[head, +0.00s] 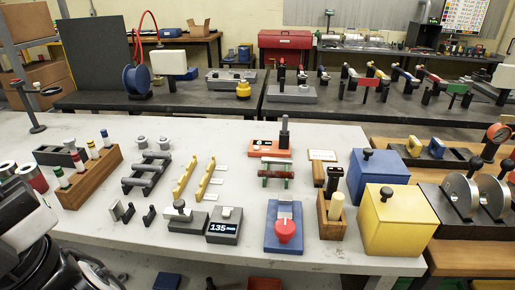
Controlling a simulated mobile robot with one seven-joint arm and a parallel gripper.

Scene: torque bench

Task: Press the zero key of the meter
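The meter is a dark grey box (224,238) on the near part of the light grey table, left of the middle. Its lit display (222,228) shows 135 and smaller characters that I cannot read. A small pale raised part (226,212) is on its top behind the display; no label on it is legible, so I cannot tell if it is the zero key. Nothing touches the meter from above. Part of my arm shows at the lower left, well away from the meter. I cannot make out my gripper's fingers in this view.
A dark grey block with a black knob (180,207) stands close left of the meter. A wooden rack with coloured-top pegs (90,176) stands near my arm. Bare tabletop lies in front of the meter.

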